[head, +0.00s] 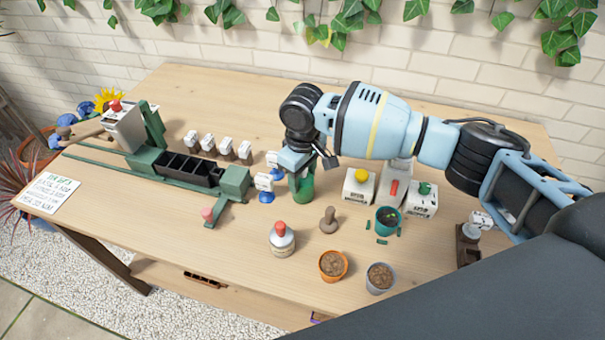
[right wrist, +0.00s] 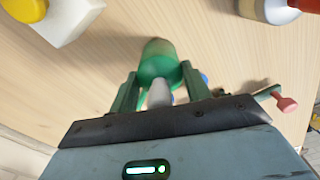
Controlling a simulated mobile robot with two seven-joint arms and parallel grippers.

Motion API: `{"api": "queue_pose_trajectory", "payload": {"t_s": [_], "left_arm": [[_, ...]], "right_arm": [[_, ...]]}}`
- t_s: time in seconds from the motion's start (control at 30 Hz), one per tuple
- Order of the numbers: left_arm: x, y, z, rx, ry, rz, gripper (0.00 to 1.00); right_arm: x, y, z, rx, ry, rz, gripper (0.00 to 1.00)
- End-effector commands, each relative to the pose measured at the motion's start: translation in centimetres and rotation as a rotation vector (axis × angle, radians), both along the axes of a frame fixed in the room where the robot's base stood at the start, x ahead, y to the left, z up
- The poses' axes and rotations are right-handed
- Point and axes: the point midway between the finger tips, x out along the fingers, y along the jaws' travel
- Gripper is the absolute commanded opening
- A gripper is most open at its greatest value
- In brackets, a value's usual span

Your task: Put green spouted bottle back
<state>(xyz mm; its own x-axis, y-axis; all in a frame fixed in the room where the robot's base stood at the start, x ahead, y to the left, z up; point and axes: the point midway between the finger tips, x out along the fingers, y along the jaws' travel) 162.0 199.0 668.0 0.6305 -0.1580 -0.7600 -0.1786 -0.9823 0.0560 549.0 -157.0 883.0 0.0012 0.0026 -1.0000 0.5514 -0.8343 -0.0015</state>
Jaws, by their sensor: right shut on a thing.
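The green spouted bottle (head: 302,188) is at the middle of the table in the head view, under my right gripper (head: 300,172). In the right wrist view the green bottle (right wrist: 158,62) sits between the two green fingers of my right gripper (right wrist: 158,90), which is shut on it. A pale grey part of the bottle shows between the fingers. The bottle looks upright, at or close to the tabletop; I cannot tell whether it touches. My left gripper is not in view.
A blue-based bottle (head: 266,188) stands close to the left of the green one. A yellow-topped white box (head: 358,186) is to the right. A red-capped bottle (head: 281,240), a brown tamper (head: 328,220) and pots (head: 333,266) stand in front. Bare table lies behind.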

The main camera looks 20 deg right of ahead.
Motion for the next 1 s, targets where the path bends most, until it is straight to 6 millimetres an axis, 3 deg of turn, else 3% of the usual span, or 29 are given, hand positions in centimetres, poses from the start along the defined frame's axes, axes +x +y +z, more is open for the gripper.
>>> {"api": "queue_pose_trajectory", "payload": {"t_s": [0.03, 0.07, 0.23, 0.63, 1.0], "left_arm": [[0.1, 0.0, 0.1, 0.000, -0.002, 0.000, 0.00], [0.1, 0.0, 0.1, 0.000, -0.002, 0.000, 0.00], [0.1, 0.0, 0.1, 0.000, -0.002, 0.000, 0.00], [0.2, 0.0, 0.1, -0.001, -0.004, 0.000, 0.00], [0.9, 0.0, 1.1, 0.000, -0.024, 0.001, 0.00]], "right_arm": [[0.0, 0.0, -0.1, 0.001, 0.000, 0.000, 0.31], [0.0, 0.0, -0.2, 0.001, 0.001, 0.000, 0.49], [0.0, 0.0, -0.1, 0.000, 0.000, 0.000, 0.69], [0.0, 0.0, 0.7, 0.001, -0.002, 0.000, 0.69], [0.1, 0.0, 7.7, 0.002, -0.005, 0.000, 0.69]]}}
